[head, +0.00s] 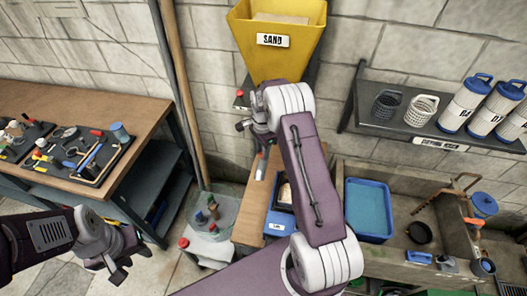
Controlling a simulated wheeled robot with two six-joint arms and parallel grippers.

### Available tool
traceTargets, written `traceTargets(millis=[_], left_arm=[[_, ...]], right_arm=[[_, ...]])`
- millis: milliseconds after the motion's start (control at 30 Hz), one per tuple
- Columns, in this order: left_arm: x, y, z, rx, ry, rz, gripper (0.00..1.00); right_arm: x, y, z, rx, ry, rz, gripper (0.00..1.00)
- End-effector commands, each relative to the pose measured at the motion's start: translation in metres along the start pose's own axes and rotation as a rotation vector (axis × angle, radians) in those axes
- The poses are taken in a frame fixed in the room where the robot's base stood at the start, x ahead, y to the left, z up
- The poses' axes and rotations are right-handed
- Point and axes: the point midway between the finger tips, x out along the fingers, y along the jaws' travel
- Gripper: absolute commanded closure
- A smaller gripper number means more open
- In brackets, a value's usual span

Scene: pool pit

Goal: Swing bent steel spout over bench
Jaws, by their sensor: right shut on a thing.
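My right gripper (246,123) is just below the yellow sand hopper (286,62), in front of the wall. It is shut on a part there that looks like the bent steel spout, but the gripper and arm hide most of it. A short grey steel piece (261,168) shows below the gripper, above the bench's left edge. The wooden bench (253,205) stands below and holds a labelled blue tray (279,224), partly behind my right arm. My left gripper (122,262) is open and empty at the lower left, in front of the tool table.
The tool table (140,112) with a dark tool mat stands at the left. A wooden pole (178,75) leans on the wall. A shelf with filter cartridges (467,103) and a blue basin (369,211) are at the right.

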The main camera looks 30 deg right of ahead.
Motion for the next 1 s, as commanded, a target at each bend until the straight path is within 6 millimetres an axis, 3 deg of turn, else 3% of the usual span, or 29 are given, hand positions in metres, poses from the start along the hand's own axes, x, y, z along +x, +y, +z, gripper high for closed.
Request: traceTargets(millis=[100,133,200,567,833,1000], left_arm=[[0.000,0.000,0.000,0.000,0.000,0.000,0.64],[0.000,0.000,0.000,0.000,0.000,0.000,0.64],[0.000,0.000,0.000,0.000,0.000,0.000,0.64],[0.004,0.000,0.000,0.000,0.000,0.000,0.64],[0.022,0.000,0.002,0.000,0.000,0.000,0.64],[0.025,-0.001,0.003,0.000,0.000,0.000,0.64]], right_arm=[[-0.001,-0.001,-0.001,-0.001,0.002,-0.003,1.00],[-0.001,-0.001,-0.001,-0.001,0.002,-0.003,0.65],[-0.001,-0.001,-0.001,-0.001,0.001,-0.002,0.52],[-0.007,-0.001,-0.001,-0.001,0.001,-0.004,0.52],[-0.064,-0.002,-0.001,-0.001,0.002,-0.006,0.52],[-0.087,-0.001,-0.001,-0.001,0.001,-0.004,0.52]])
